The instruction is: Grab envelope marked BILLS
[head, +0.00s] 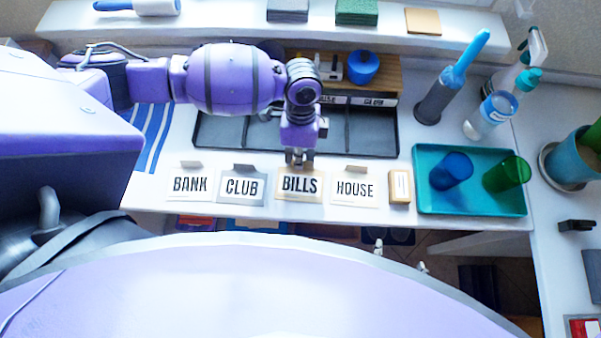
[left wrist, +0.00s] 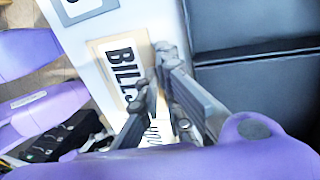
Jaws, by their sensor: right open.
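The BILLS envelope (head: 300,184) is a cream card with dark letters. It lies flat near the front edge of the white table, between the CLUB envelope (head: 241,186) and the HOUSE envelope (head: 355,189). My left gripper (head: 299,157) points down at its back edge and hides its tab. In the left wrist view, the BILLS envelope (left wrist: 122,72) lies right beside the fingertips of my left gripper (left wrist: 156,76). The fingertips are close together; whether they grip the tab is unclear. My right gripper is not in view.
The BANK envelope (head: 190,184) lies at the left. A dark compartment tray (head: 222,134) is behind the envelopes. At the right are a small tan block (head: 399,186) and a teal tray (head: 471,208) with a blue cup (head: 451,171) and a green cup (head: 507,174).

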